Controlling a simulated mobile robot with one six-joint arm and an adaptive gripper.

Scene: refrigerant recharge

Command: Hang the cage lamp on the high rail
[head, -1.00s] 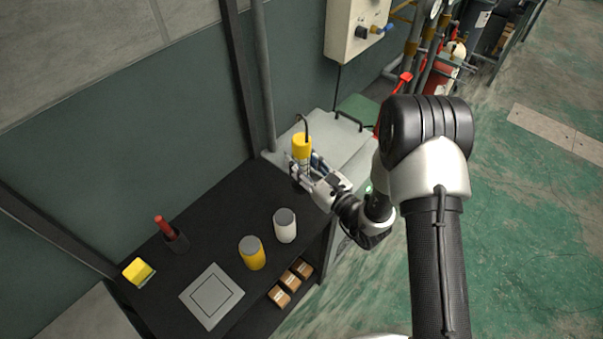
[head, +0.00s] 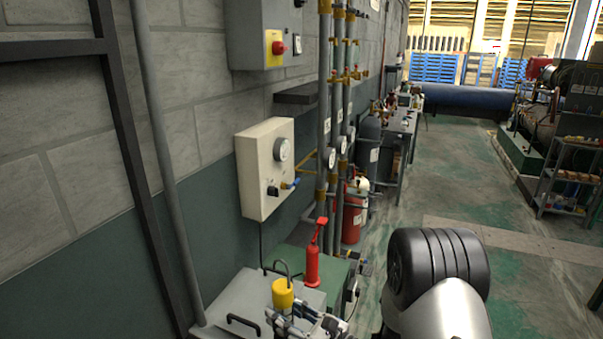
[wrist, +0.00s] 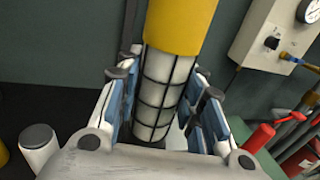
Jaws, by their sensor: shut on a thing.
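The cage lamp (head: 283,294) has a yellow top with a dark hook and stands roughly upright at the bottom of the head view. The wrist view shows its white body in a black wire cage (wrist: 163,90) below the yellow part. My gripper (head: 296,318) is shut on the cage lamp, with the blue-padded fingers (wrist: 165,84) on both sides of the cage. The hook is outside the wrist view. A dark horizontal bar (head: 50,48) joins a dark post at the upper left; I cannot tell whether it is the high rail.
A grey lidded unit (head: 245,300) with handles lies below and left of the lamp. A red pump-like tool (head: 312,262) stands just behind it. A cream gauge box (head: 265,170) and vertical pipes (head: 335,120) are on the wall. Open floor (head: 460,190) lies to the right.

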